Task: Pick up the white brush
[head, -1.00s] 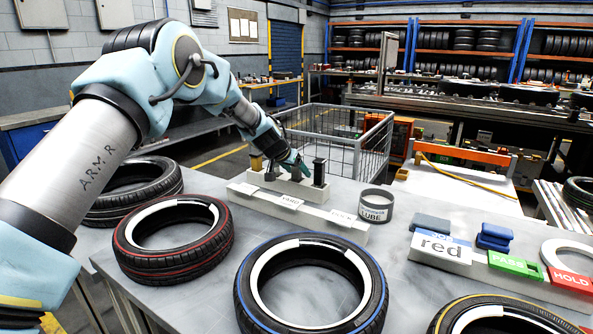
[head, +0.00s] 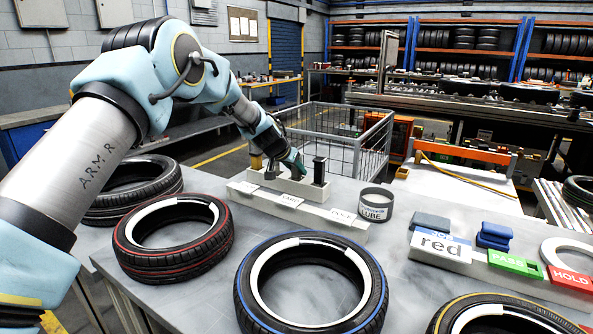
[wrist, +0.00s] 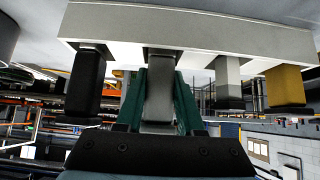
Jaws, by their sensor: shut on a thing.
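The white brush (wrist: 160,98) shows in the wrist view as a pale handle at the pale holder block (wrist: 200,30). My gripper (wrist: 160,85) has its two green fingers on either side of the handle, shut on it. The brush appears to be still in the holder. In the head view my gripper (head: 295,163) is over the holder block (head: 290,187) and mostly hides the white brush. A black handle (head: 320,170) stands on one side of it, a grey handle (head: 271,168) and a yellow one (head: 256,161) on the other.
A labelled pale strip (head: 295,211) lies in front of the holder. A grey LUBE tin (head: 375,205) stands to its right. Tyres with red (head: 130,262) and blue (head: 245,295) rings lie nearer. A wire cage (head: 345,135) stands behind. There is free air above the holder.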

